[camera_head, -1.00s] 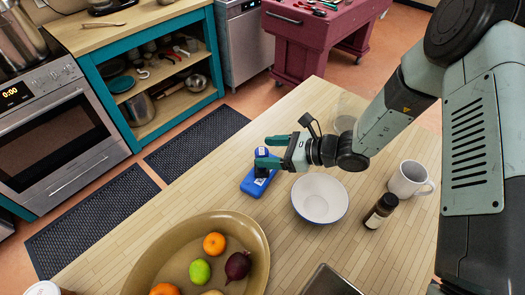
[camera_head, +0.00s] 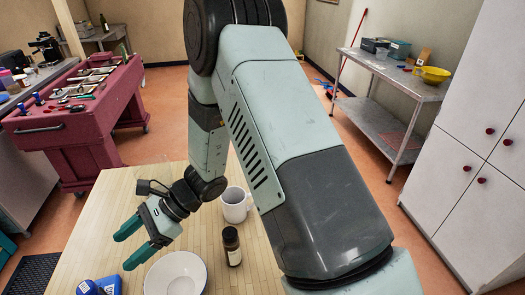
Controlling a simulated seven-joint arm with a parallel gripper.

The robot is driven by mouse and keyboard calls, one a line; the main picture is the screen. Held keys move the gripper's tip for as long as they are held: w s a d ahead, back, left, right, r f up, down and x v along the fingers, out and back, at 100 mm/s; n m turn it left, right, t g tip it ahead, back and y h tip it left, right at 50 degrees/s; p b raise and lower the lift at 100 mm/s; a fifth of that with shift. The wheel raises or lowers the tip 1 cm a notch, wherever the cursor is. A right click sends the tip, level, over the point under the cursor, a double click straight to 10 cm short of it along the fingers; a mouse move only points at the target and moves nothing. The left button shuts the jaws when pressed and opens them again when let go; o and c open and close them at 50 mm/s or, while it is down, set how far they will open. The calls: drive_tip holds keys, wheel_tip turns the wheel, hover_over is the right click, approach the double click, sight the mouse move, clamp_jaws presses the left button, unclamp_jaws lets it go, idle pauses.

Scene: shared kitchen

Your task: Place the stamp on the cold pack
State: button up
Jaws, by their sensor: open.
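The blue stamp (camera_head: 87,288) shows at the bottom left, partly cut off by the picture's edge. The brighter blue cold pack (camera_head: 112,284) shows just beside and behind it, also mostly cut off. The stamp overlaps the pack in this view; I cannot tell for certain whether it rests fully on it. My gripper (camera_head: 128,245) is open and empty, its teal fingers pointing left, above the table and apart from the stamp.
On the wooden table (camera_head: 110,215) a white bowl (camera_head: 176,275) stands just below my gripper in the picture. A dark bottle (camera_head: 232,246) and a white mug (camera_head: 236,205) stand to its right. A maroon tool cart (camera_head: 75,130) and a metal shelf table (camera_head: 395,95) stand beyond.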

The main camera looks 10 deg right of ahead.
drive_tip(key=s+d+r+n+t+h, duration=0.3)
drive_tip(key=d+r+n+h, duration=0.1)
drive_tip(key=d+r, duration=0.5)
drive_tip(key=s+d+r+n+t+h, duration=0.4)
drive_tip(key=d+r, duration=0.5)
drive_tip(key=d, duration=0.2)
drive_tip(key=s+d+r+n+t+h, duration=0.3)
drive_tip(key=d+r+n, duration=0.1)
drive_tip(key=d+r, duration=0.6)
drive_tip(key=shift+s+d+n+t+h, duration=0.3)
drive_tip(key=shift+s+d+t+h, duration=0.1)
drive_tip(key=shift+d, duration=0.15)
